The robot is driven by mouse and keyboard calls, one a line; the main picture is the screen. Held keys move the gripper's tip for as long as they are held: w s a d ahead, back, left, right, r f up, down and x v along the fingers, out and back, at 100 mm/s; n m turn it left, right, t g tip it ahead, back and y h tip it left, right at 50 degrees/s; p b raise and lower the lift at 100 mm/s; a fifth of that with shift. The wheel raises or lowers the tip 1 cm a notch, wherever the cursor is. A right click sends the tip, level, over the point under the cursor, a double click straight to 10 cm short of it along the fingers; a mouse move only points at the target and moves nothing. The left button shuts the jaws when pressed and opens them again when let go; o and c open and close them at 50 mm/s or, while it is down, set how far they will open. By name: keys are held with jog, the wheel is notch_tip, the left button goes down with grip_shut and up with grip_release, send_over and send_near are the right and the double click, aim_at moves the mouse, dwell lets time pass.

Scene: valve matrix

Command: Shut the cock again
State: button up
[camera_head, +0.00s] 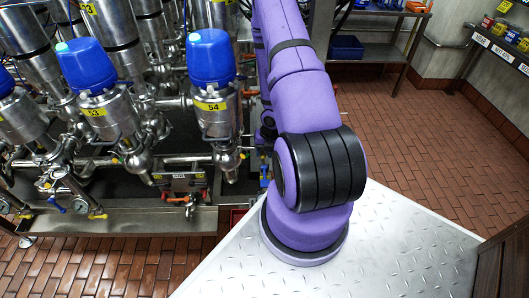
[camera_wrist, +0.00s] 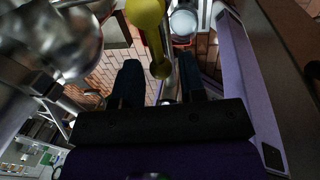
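A yellow lever handle (camera_wrist: 153,38) hangs down from the top of the wrist view, with a rounded upper end and a narrow lower end. My gripper (camera_wrist: 160,66) is open, with one dark finger on each side of the lever's lower end. Gaps show between the lever and both fingers, so it is not clamped; its depth relative to the fingertips is hard to tell. The head view does not show my gripper, which is hidden beyond my purple arm. Small yellow levers (camera_head: 97,216) show low on the pipework there, but I cannot tell which one matches.
Steel valves with blue caps (camera_head: 211,56) and yellow number tags crowd the left, above a metal drip tray (camera_head: 140,222). A round steel body (camera_wrist: 62,42) is close at the wrist view's upper left. The brick floor (camera_head: 425,130) at right is clear.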

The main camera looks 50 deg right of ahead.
jog(key=c, duration=0.7)
jog(key=shift+d+n, duration=0.1)
jog(key=shift+n, duration=0.2)
jog(key=d+n+g, duration=0.3)
jog(key=d+n, duration=0.4)
jog(key=n, duration=1)
jog(key=shift+d+n, duration=0.2)
jog(key=shift+n, duration=0.1)
jog(key=shift+w, duration=0.1)
